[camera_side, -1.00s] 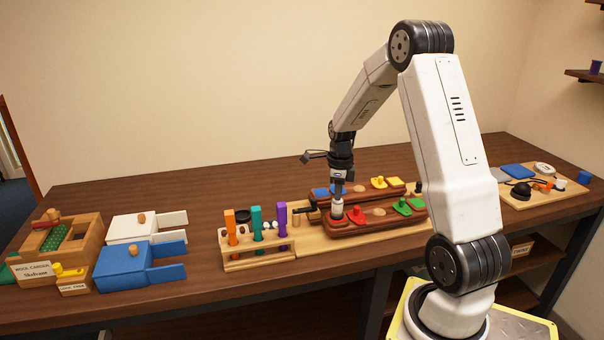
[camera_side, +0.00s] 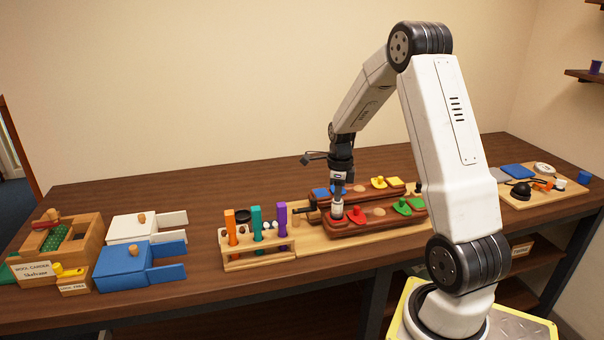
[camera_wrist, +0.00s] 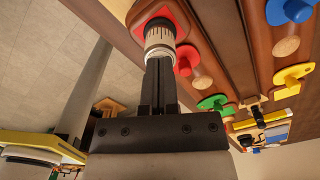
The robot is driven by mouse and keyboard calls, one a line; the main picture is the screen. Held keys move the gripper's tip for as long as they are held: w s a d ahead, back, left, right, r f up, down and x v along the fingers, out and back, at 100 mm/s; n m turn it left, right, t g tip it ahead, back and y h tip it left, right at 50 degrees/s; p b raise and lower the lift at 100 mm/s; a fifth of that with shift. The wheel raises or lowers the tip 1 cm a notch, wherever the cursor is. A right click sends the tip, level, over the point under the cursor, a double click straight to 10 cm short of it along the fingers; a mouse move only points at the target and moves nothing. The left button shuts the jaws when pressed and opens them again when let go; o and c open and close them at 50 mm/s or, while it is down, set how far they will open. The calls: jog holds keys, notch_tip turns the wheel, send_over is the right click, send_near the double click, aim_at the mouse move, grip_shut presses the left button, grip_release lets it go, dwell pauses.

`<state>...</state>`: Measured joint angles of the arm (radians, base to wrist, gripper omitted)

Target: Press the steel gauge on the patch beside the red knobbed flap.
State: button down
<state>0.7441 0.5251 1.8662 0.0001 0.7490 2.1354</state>
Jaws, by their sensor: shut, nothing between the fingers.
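The steel gauge (camera_side: 337,209), a short ribbed cylinder, stands upright on the left end of the front dark-red wooden block (camera_side: 372,222). In the wrist view the gauge (camera_wrist: 160,42) sits over a red patch (camera_wrist: 158,15). The red knobbed flap (camera_side: 355,215) is just right of it; it also shows in the wrist view (camera_wrist: 187,58). My gripper (camera_side: 338,194) is shut, directly above the gauge. In the wrist view its closed fingertips (camera_wrist: 160,62) meet the gauge's top end, seemingly touching it; the exact contact is hard to see.
Green (camera_side: 403,206) and yellow (camera_side: 379,183) knobbed flaps are on the blocks nearby. A rack with orange, teal and purple handles (camera_side: 258,262) stands close on the left. Blue (camera_side: 125,265) and white boxes lie farther left. A board of small items (camera_side: 545,193) is at right.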

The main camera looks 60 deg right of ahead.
dwell(0.4)
jog(key=shift+r, duration=2.95)
